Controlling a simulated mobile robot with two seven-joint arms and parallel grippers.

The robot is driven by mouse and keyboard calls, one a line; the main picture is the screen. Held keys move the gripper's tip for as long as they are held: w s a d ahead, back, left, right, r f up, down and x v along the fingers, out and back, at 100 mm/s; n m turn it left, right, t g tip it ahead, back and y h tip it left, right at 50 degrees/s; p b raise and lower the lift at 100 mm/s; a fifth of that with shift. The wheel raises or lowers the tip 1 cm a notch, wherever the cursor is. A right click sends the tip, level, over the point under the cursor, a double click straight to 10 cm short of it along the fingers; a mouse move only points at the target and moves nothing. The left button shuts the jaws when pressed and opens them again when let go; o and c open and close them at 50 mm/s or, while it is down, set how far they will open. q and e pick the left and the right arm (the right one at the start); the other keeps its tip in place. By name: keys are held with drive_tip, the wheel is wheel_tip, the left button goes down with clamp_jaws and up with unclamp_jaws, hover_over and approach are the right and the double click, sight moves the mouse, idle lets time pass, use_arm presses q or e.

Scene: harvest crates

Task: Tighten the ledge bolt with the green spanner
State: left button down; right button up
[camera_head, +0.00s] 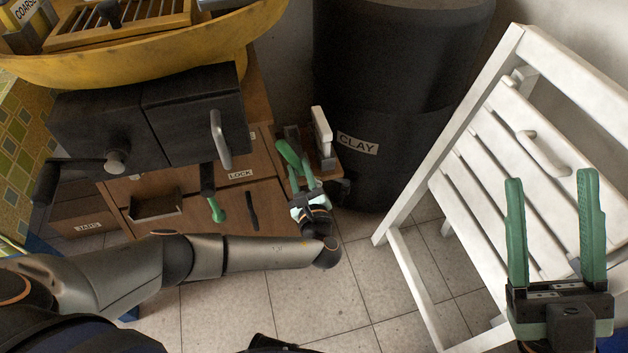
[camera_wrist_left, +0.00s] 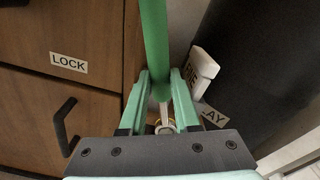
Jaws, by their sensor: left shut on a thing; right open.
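My left gripper (camera_head: 304,188) is at the wooden ledge (camera_head: 327,160) on the right side of the cabinet. It is shut on the green spanner (camera_head: 287,152). In the left wrist view the spanner's green handle (camera_wrist_left: 154,45) runs up and away from between the fingers, and a silvery part of it shows between them. A small brass-coloured round part shows just below, mostly hidden; I cannot tell if it is the ledge bolt. My right gripper (camera_head: 551,180) is open and empty in front of the white slatted chair.
The cabinet's LOCK drawer (camera_head: 240,174) and a dark handle (camera_wrist_left: 64,125) are left of the left gripper. A white block (camera_head: 322,131) stands on the ledge. The black CLAY bin (camera_head: 400,100) is close behind. The white chair (camera_head: 510,130) fills the right.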

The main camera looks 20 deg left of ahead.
use_arm(q)
drive_tip(key=shift+w+d+r+m, duration=0.1)
drive_tip(key=shift+w+d+m, duration=0.35)
drive_tip(key=shift+d+m, duration=0.35)
drive_tip(key=shift+w+d+r+m, duration=0.15)
drive_tip(key=shift+w+d+m, duration=0.45)
drive_tip(key=shift+m, duration=0.25)
drive_tip(key=shift+w+d+r+m, duration=0.1)
drive_tip(key=shift+w+d+m, duration=0.25)
drive_tip(key=shift+d+m, duration=0.5)
drive_tip(key=shift+s+a+f+n, duration=0.1)
drive_tip(key=shift+s+a+n, duration=0.35)
drive_tip(key=shift+a+n, duration=0.2)
drive_tip(key=c, duration=1.2)
unclamp_jaws()
clamp_jaws()
drive_tip(key=shift+w+a+r, duration=0.1)
drive_tip(key=shift+r, duration=0.1)
